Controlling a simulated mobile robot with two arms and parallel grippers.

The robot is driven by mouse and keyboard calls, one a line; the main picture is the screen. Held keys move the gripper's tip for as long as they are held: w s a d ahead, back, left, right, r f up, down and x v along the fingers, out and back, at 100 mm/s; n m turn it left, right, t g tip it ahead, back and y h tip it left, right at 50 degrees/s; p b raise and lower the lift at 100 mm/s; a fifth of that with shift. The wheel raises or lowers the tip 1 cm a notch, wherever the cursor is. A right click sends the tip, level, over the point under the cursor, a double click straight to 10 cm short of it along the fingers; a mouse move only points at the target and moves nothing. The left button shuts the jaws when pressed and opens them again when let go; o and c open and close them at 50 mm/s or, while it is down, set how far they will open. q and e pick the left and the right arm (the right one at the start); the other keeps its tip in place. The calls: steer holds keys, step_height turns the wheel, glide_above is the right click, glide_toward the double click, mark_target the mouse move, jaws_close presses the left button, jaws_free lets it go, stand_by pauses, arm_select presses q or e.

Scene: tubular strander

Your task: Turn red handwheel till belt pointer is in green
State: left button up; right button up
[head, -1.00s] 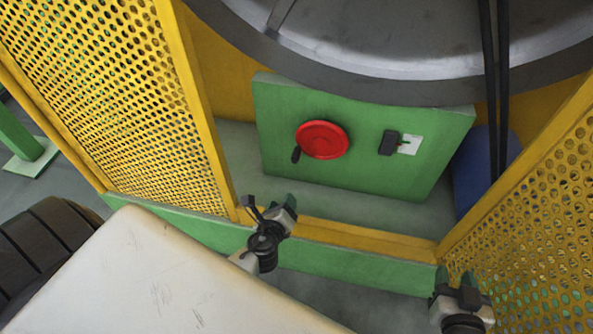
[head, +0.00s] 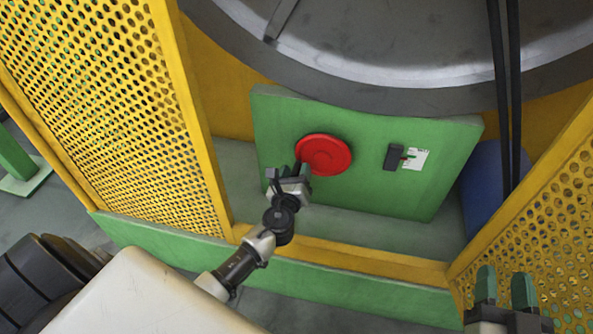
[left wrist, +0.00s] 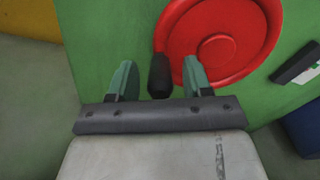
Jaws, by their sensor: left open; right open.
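The red handwheel (head: 323,155) is a round disc on the front of the green panel (head: 290,125). Its black handle (left wrist: 160,76) shows at the wheel's lower left in the left wrist view. My left gripper (head: 286,172) is open at the wheel's lower-left edge. In the left wrist view the handle lies between the two green fingertips (left wrist: 158,80), nearer the right one; contact cannot be told. The belt pointer gauge (head: 411,158) is a white plate with a dark block and a small red mark, right of the wheel. Its green zone is too small to read. My right gripper (head: 505,289) is open and empty at lower right.
Yellow perforated guard doors (head: 100,100) stand left and right of the opening, with a yellow and green sill (head: 350,256) below. A large grey wheel (head: 400,50) hangs above the panel. Black belts (head: 507,100) and a blue cylinder (head: 482,195) are at right.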

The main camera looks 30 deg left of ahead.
arm_select(q)
steer(key=shift+w+a, duration=0.15)
steer(key=shift+w, duration=0.45)
arm_select(e)
steer(key=shift+r+t, duration=0.3)
arm_select(q)
jaws_close()
